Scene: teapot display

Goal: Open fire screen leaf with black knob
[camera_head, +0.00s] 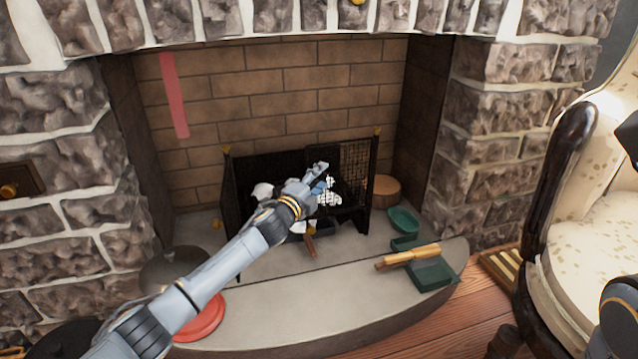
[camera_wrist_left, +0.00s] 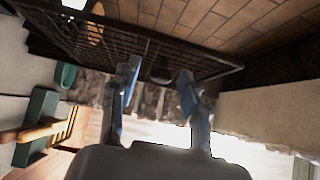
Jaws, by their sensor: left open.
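The fire screen (camera_head: 232,200) stands in the fireplace opening, with dark posts and gold tips. Its mesh leaf (camera_head: 357,160) is on the right side in the head view, and its black mesh and frame (camera_wrist_left: 120,42) cross the top of the left wrist view. The black knob (camera_wrist_left: 160,75) sits on the lower part of that frame. My left gripper (camera_head: 321,176) is at the screen. In the left wrist view its open fingers (camera_wrist_left: 158,80) stand on either side of the knob; I cannot tell whether they touch it. The knob is hidden in the head view.
A green tray (camera_head: 436,273) with wooden-handled tools (camera_head: 410,257) and a green bowl (camera_head: 403,221) lie on the hearth at right. A round wood piece (camera_head: 384,191) is beside the screen. A red plate (camera_head: 203,318) lies front left. An armchair (camera_head: 590,200) stands far right.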

